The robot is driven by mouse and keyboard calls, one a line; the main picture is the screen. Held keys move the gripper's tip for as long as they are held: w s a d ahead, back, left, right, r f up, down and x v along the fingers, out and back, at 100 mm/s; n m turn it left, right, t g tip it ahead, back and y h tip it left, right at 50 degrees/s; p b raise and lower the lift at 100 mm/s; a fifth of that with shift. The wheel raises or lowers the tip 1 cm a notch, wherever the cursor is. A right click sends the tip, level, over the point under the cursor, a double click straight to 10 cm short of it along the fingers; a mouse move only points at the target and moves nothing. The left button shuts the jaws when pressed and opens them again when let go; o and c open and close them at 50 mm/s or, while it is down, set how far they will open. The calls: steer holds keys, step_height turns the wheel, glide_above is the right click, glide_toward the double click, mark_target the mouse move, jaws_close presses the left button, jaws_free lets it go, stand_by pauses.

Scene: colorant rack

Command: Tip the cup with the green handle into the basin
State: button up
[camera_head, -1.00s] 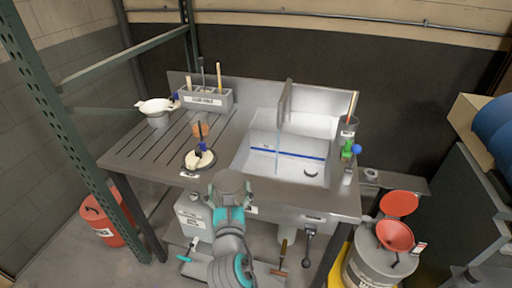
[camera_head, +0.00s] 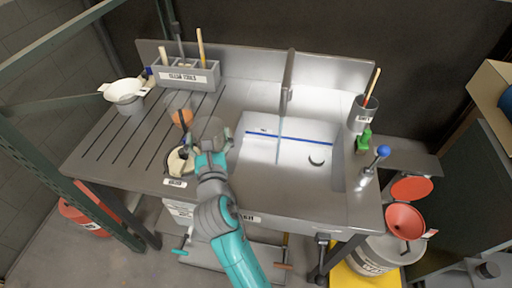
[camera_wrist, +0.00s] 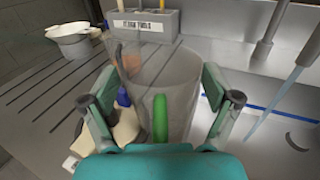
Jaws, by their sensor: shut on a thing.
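My gripper (camera_wrist: 165,105) is shut on a clear grey cup with a green handle (camera_wrist: 160,118). The cup (camera_wrist: 165,75) looks upright between the fingers, with its handle toward my wrist. In the head view my gripper (camera_head: 210,135) is over the worktop at the left edge of the basin and mostly hides the cup. The white basin (camera_head: 300,165), with a blue line on its wall and a dark drain, lies right of the gripper. It shows at the right of the wrist view (camera_wrist: 285,125). I cannot make out what the cup contains.
A cup with orange in it (camera_head: 181,115) stands behind the gripper. A cream-coloured item (camera_head: 178,162) lies close by at left. A white bowl on a grey pot (camera_head: 126,92) and a tool holder (camera_head: 185,75) stand farther back.

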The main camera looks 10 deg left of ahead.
mark_target(223, 133)
steer(key=shift+d, duration=0.1)
steer(key=shift+w+d+f+m, duration=0.15)
steer(key=shift+d+m, duration=0.3)
steer(key=shift+m, duration=0.15)
steer(key=shift+w+d+f+m, duration=0.15)
steer(key=shift+d+m, duration=0.3)
steer(key=shift+m, duration=0.15)
steer(key=shift+w+d+r+m, duration=0.15)
steer(key=shift+d+r+m, duration=0.05)
steer(key=shift+d+m, duration=0.25)
steer(key=shift+w+d+r+m, duration=0.15)
steer(key=shift+d+r+m, duration=0.05)
steer(key=shift+d+m, duration=0.2)
steer(key=shift+w+d+f+m, duration=0.25)
steer(key=shift+d+m, duration=0.4)
steer(key=shift+m, duration=0.2)
steer(key=shift+w+d+f+m, duration=0.2)
steer(key=shift+d+m, duration=0.4)
steer(key=shift+m, duration=0.25)
steer(key=shift+w+d+f+m, duration=0.15)
steer(key=shift+w+d+m, duration=0.1)
steer(key=shift+d+m, duration=0.5)
steer(key=shift+a, duration=0.1)
